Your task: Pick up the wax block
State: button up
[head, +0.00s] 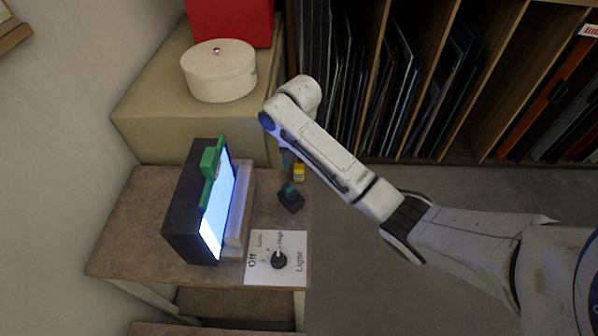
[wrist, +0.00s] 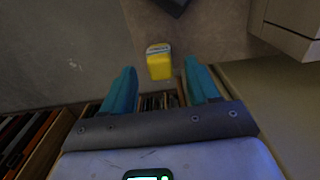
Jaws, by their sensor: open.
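A small yellow block (head: 299,173), which looks like the wax block, lies near the right edge of the brown table. In the wrist view the yellow block (wrist: 159,67) has a pale grey end and shows between and just beyond my teal fingertips. My gripper (wrist: 159,71) is open, with nothing seen held between the fingers. Whether a finger touches the block, I cannot tell.
A small dark object with a green top (head: 290,198) lies close to the block on the table (head: 130,215). A lit panel (head: 219,205) with a green piece stands left. A light dial (head: 279,260) is in front. A beige cabinet (head: 150,110) stands behind, shelves at right.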

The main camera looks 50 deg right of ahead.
jog(key=shift+f, duration=1.25)
jog(key=shift+c, duration=0.3)
jog(key=c, duration=1)
jog(key=shift+r, duration=0.1)
jog(key=shift+w+r, duration=0.1)
jog(key=shift+r, duration=0.4)
notch_tip(320, 180, up, 2)
jog(key=shift+r, duration=0.1)
jog(key=s+r+p, duration=0.1)
jog(key=s+r, duration=0.3)
jog(key=s, duration=0.3)
jog(key=s+d+r+p, duration=0.1)
jog(key=s+r+p, duration=0.1)
jog(key=s+r, duration=0.3)
jog(key=shift+s+r+p, duration=0.3)
jog(key=shift+s, duration=0.75)
